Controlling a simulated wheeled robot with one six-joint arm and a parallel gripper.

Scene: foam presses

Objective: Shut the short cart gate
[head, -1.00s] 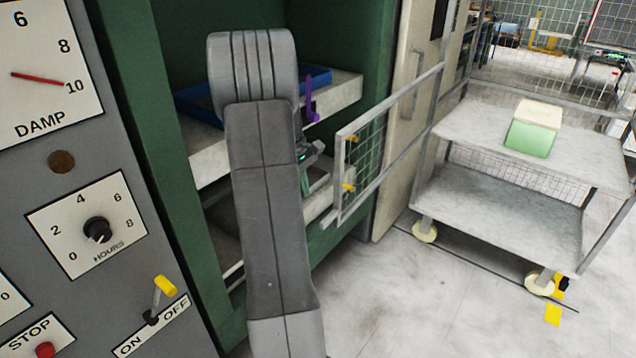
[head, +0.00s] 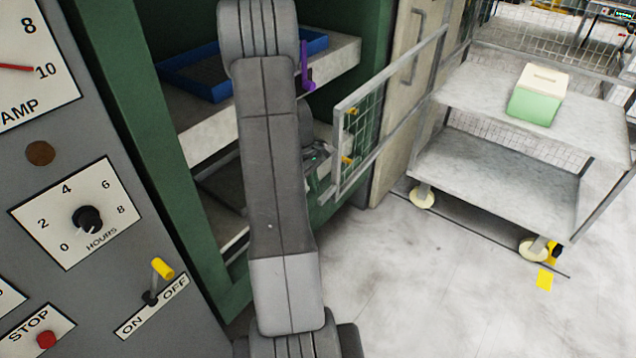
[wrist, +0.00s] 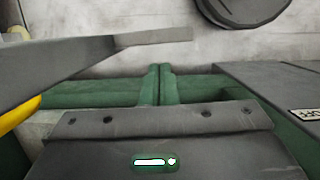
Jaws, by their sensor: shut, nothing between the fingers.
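The short cart gate (head: 357,138) is a grey-framed mesh panel with yellow fittings. In the head view it stands swung out from the cart (head: 505,180), toward the green press. My gripper (head: 318,158) is just left of the gate's free edge, partly hidden behind my arm; I cannot tell whether it touches the gate. In the wrist view my green fingers (wrist: 157,84) are shut together and empty. A grey bar (wrist: 100,60), probably part of the gate, crosses the upper left there.
The green press (head: 350,30) with its shelves and a blue tray (head: 205,75) stands behind my arm. The control panel (head: 90,150) is at left. A green and cream block (head: 538,95) sits on the cart's top shelf. Floor in front of the cart is clear.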

